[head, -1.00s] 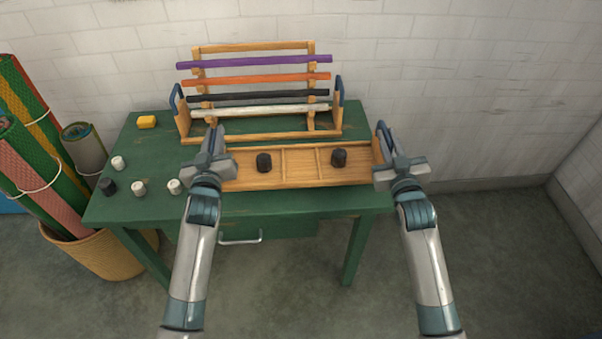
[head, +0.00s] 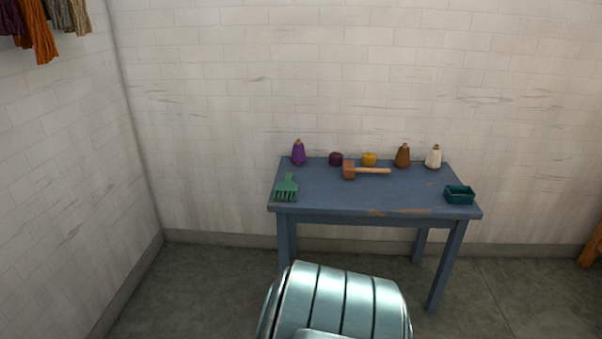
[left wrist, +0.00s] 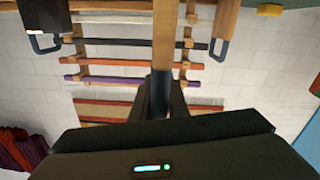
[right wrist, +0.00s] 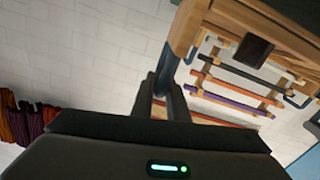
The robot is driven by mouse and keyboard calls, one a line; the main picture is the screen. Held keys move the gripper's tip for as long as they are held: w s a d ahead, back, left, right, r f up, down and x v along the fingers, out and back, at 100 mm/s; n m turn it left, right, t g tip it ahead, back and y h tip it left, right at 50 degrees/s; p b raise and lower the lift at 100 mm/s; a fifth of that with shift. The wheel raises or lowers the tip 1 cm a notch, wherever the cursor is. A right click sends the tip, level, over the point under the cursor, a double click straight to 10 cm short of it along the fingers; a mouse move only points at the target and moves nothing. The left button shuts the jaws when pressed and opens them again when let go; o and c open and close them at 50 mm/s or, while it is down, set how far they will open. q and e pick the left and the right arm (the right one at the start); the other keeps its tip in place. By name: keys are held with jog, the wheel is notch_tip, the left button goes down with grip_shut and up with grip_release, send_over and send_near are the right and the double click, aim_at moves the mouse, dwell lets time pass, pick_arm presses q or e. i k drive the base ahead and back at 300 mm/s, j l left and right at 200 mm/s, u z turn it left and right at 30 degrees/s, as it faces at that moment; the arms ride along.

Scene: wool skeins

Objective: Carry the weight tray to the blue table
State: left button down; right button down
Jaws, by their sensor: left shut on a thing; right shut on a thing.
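The blue table (head: 335,198) stands against the white wall in the head view. My left gripper (left wrist: 160,98) is shut on the blue handle at one end of the wooden weight tray (left wrist: 166,40). In the right wrist view my right gripper (right wrist: 162,88) is shut on a blue handle of the weight tray (right wrist: 183,28). A black weight (right wrist: 254,49) shows in the tray. The tray and both grippers are out of the head view, so the tray's tilt and the other weight cannot be told clearly.
The table's front middle is clear.

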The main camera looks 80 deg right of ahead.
aim_at(372, 192)
jog(key=z, duration=3.25)
jog(key=i+j, duration=0.15)
jog(key=i, duration=0.25)
jog(key=i+j, duration=0.2)
jog(key=i, duration=0.2)
jog(key=i+j, duration=0.15)
jog(key=i, duration=0.3)
